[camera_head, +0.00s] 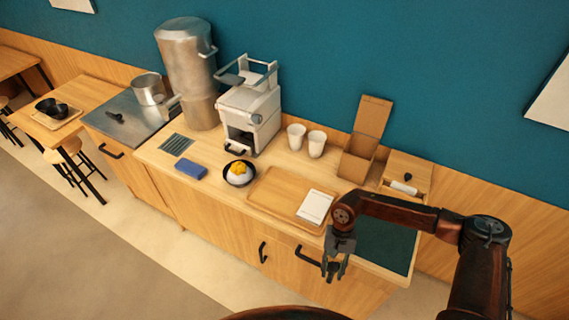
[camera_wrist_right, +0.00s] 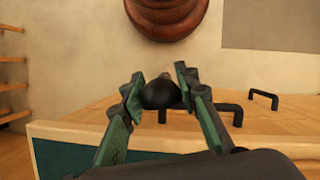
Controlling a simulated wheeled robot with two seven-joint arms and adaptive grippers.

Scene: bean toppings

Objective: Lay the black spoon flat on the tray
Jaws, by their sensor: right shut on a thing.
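My right gripper (camera_head: 335,272) hangs fingers down in front of the counter's front edge, to the right of the tray. In the right wrist view its two green-lined fingers (camera_wrist_right: 163,95) are shut on a dark rounded thing, which looks like the black spoon (camera_wrist_right: 160,92). Only its rounded part shows there; the rest is hidden. The wooden tray (camera_head: 268,194) lies on the counter, with a white card (camera_head: 315,206) on its right part. My left gripper is not in view.
A black bowl (camera_head: 229,178) with white and yellow food stands left of the tray, with a blue cloth-like block (camera_head: 190,169) beyond. A machine (camera_head: 252,105), two white cups (camera_head: 316,144) and an open brown box (camera_head: 353,166) stand behind. The tray's left part is clear.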

